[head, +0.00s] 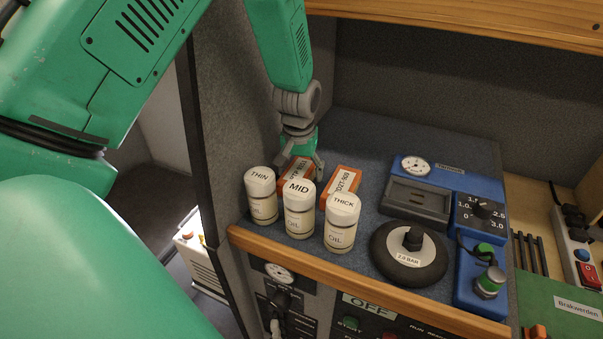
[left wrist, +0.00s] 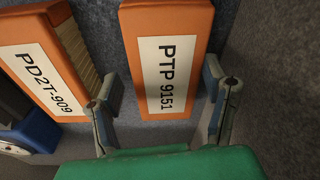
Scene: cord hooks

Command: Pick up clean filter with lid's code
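Two orange filters with white code labels lie on the dark worktop behind the jars. The left filter (head: 296,170) reads PTP 9151 and shows large in the left wrist view (left wrist: 168,75). The right filter (head: 342,183) reads PD2T-909 and shows at the left of the left wrist view (left wrist: 45,68), with a pleated side. My left gripper (head: 303,158) points down over the PTP 9151 filter. In the left wrist view its fingers (left wrist: 163,92) are spread, one on each side of that filter. I cannot tell whether they touch it. My right gripper is not in view.
Oil jars marked THIN (head: 261,195), MID (head: 299,209) and THICK (head: 341,223) stand in front of the filters. A black round part labelled 2.0 BAR (head: 409,252) and a blue gauge unit (head: 440,175) are to the right. A grey wall rises at the left.

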